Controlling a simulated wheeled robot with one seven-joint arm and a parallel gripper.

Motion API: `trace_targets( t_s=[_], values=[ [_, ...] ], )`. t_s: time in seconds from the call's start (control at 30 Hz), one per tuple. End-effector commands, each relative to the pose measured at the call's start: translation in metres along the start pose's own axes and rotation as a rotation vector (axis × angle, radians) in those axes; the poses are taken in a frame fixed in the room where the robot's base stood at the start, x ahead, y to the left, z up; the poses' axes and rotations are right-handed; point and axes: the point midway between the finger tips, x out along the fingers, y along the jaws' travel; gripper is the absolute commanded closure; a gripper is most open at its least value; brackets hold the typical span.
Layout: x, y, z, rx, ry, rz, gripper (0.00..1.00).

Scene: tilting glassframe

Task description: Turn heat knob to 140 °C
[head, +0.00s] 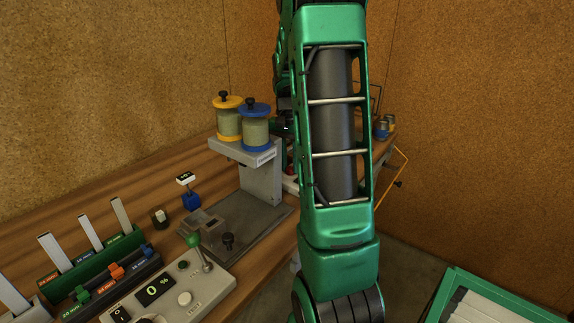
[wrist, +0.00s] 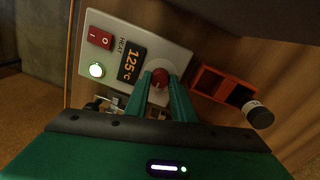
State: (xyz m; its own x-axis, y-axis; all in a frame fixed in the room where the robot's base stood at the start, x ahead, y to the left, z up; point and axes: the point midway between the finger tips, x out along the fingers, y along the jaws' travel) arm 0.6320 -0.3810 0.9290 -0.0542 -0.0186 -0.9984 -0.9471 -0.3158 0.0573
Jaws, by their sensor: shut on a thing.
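The red heat knob (wrist: 160,78) sits on a light control panel (wrist: 118,22) in the wrist view. The panel's display (wrist: 131,65) is labelled HEAT and reads 125 °C in orange. My gripper (wrist: 160,82) is shut on the heat knob, with one green finger on each side of it. The knob's pointer mark is too small to read. In the head view my green arm hides the gripper and most of this panel.
A red-white switch (wrist: 100,38) and a lit green lamp (wrist: 97,71) are on the panel. An orange open box (wrist: 211,82) and a dark-capped jar (wrist: 258,114) stand beside it. In the head view, yellow and blue spools (head: 228,122) top a grey stand (head: 262,182), and another panel (head: 183,296) reads 0 %.

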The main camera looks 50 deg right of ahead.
Motion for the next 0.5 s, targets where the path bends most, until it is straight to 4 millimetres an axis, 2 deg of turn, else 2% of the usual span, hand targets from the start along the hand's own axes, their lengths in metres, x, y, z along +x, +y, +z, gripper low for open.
trace_targets(
  t_s=[0.5],
  values=[
    [0.0003, -0.0035, 0.0034, 0.389, -0.029, 0.0, 1.0]
  ],
)
